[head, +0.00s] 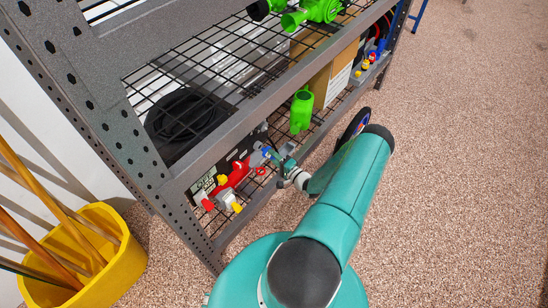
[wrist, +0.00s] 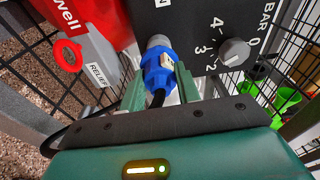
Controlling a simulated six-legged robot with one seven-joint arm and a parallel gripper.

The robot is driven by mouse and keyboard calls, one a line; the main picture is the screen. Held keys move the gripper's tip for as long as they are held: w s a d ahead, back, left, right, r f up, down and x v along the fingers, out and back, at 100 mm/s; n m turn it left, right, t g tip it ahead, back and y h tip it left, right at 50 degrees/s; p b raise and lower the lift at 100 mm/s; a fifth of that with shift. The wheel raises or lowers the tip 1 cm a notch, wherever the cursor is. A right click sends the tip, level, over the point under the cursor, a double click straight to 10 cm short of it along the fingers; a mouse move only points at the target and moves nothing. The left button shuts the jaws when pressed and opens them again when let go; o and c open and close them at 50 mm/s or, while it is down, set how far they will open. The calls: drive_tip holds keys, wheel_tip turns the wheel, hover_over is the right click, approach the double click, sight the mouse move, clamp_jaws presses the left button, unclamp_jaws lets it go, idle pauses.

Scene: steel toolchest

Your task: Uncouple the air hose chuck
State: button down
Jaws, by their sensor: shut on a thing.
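The blue air hose chuck (wrist: 154,78) sits on a grey metal fitting (wrist: 158,41) on the black panel (wrist: 200,22) in the wrist view. A dark hose (wrist: 158,98) runs from its near end. My gripper (wrist: 160,74) has a green finger on each side of the chuck and is shut on it. The chuck looks seated against the fitting; the exact joint is partly hidden. In the head view my gripper (head: 284,161) reaches the panel's right end on the lower wire shelf, where the blue chuck (head: 268,152) shows small.
Left of the chuck is a red ring tagged RELIEF (wrist: 67,55); right is a grey BAR dial (wrist: 235,52). A green can (head: 301,110), cardboard box (head: 325,80) and coiled black hose (head: 187,120) are close by. A shelf beam (head: 240,125) crosses above. A yellow bin (head: 115,270) stands left.

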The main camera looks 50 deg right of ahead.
drive_tip(key=shift+w+a, duration=0.1)
drive_tip(key=shift+w, duration=1.45)
idle(0.4)
drive_tip(key=c, duration=0.9)
unclamp_jaws()
drive_tip(key=s, duration=1.4)
drive_tip(key=shift+a, duration=0.25)
